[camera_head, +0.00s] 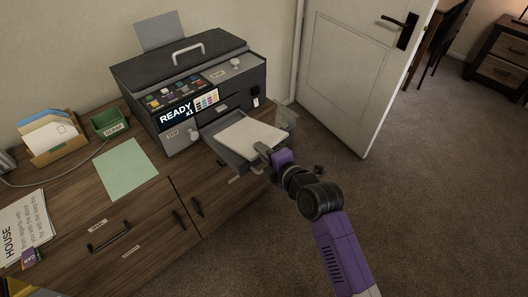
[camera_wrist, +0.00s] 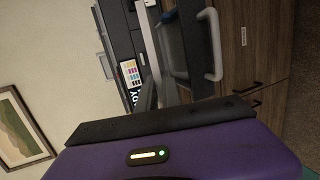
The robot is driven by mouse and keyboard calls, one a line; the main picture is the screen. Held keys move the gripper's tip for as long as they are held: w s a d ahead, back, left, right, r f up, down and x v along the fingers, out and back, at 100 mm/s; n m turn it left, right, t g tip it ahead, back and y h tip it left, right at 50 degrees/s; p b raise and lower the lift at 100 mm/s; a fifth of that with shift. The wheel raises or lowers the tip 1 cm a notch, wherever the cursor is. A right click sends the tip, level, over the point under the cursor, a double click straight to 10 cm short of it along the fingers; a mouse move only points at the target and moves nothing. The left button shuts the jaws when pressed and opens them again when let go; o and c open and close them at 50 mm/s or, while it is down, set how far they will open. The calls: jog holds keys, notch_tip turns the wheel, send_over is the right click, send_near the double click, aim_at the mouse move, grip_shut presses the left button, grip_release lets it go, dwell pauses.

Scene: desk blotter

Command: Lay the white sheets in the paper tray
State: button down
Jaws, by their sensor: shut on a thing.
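The white sheets (camera_head: 250,134) lie flat over the grey paper tray (camera_head: 231,153), which is pulled out of the printer's front. My gripper (camera_head: 265,151) is at the sheets' near right edge, shut on them. I cannot tell whether the sheets touch the tray floor. In the wrist view, my gripper faces the printer sideways. The tray's pale handle (camera_wrist: 214,45) shows beside the dark finger, and the sheets are seen almost edge-on, hard to make out.
The dark printer (camera_head: 180,85) reads "READY x1". A green sheet (camera_head: 125,167), a small green bin (camera_head: 110,122), an envelope holder (camera_head: 58,148) and a printed notice (camera_head: 25,225) are on the wooden cabinet. A white door (camera_head: 350,70) stands behind right; the carpet is clear.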

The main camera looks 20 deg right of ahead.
jog(key=shift+w+a+f+b, duration=0.15)
jog(key=shift+w+f+b, duration=0.35)
jog(key=shift+f+b, duration=0.35)
jog(key=shift+w+a+f+b, duration=0.15)
jog(key=shift+w+f+b, duration=0.3)
jog(key=shift+f+b, duration=0.4)
jog(key=shift+w+a+f+b, duration=0.1)
jog(key=shift+w+f+b, duration=0.1)
jog(key=shift+w+b, duration=0.15)
jog(key=c, duration=1.5)
grip_release()
jog(key=shift+o, duration=0.2)
jog(key=shift+s+f, duration=0.1)
jog(key=shift+f, duration=0.05)
